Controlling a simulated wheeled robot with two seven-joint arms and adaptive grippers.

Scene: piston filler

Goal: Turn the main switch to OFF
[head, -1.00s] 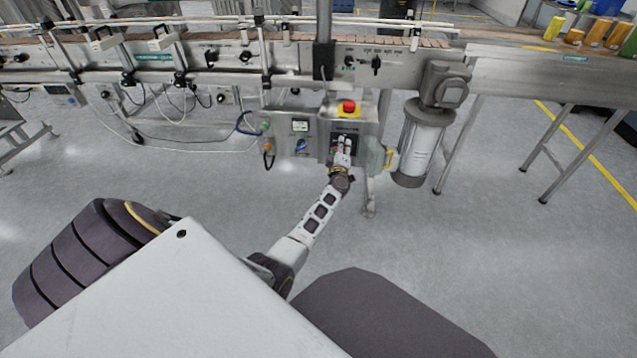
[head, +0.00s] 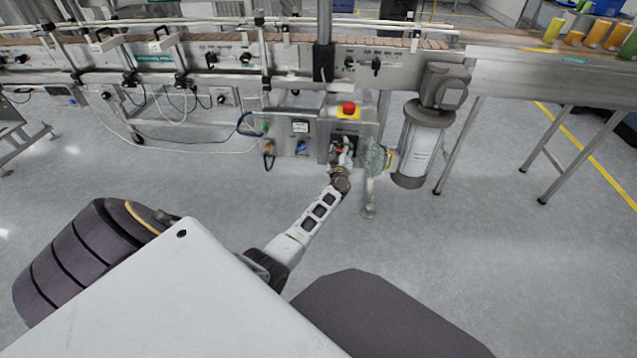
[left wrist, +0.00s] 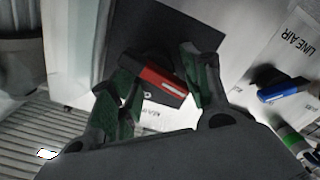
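The main switch has a red handle (left wrist: 152,74) on a dark plate (left wrist: 165,30), with partly covered lettering below it. In the left wrist view the handle slants from upper left to lower right. My left gripper (left wrist: 160,88) has its green-padded fingers on either side of the handle, partly closed, seemingly touching it near opposite ends. In the head view my left gripper (head: 345,147) is at the control box (head: 325,128) under the conveyor and covers most of the switch. My right gripper is not in view.
A red emergency button on a yellow base (head: 348,110) sits just above the gripper. A blue handle (left wrist: 285,91) beside a LINE AIR label is to the right in the wrist view. A motor cylinder (head: 416,145) hangs right of the box. Open floor lies in front.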

